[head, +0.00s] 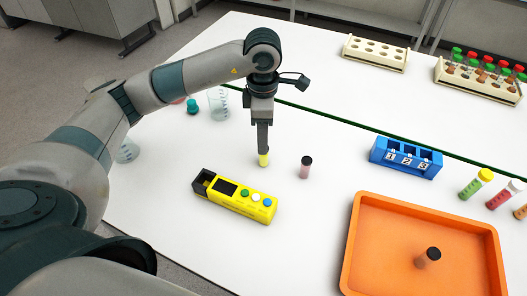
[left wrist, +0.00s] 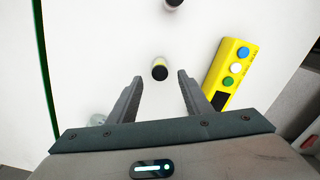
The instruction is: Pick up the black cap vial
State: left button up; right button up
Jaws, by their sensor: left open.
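My left gripper (head: 263,151) points straight down over the white table and is open. A vial with a yellow body (head: 263,160) stands right below its fingertips in the head view, where the fingers hide its top. In the left wrist view this vial shows a black cap (left wrist: 160,73), between the tips of my open left gripper (left wrist: 159,76) with a gap on both sides. A second black cap vial, with a pinkish body (head: 306,171), stands to the right; a black cap at the top edge of the left wrist view (left wrist: 173,3) appears to be this one. My right gripper is not in view.
A yellow device with buttons (head: 235,196) lies close in front of the gripper. An orange tray (head: 353,240) holds another black cap vial (head: 430,258). A blue numbered rack (head: 405,157) stands behind the tray. Beakers (head: 218,103) are at the left, vial racks (head: 375,53) at the back.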

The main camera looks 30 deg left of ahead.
pick_arm(q)
jog(key=shift+f, duration=0.3)
jog(key=shift+f+p, duration=0.6)
jog(key=shift+p, duration=0.15)
notch_tip(320, 180, down, 3)
jog(key=shift+d+r+p, duration=0.1)
jog(key=shift+d+p, duration=0.05)
jog(key=shift+p, duration=0.65)
jog(key=shift+f, duration=0.6)
grip_shut()
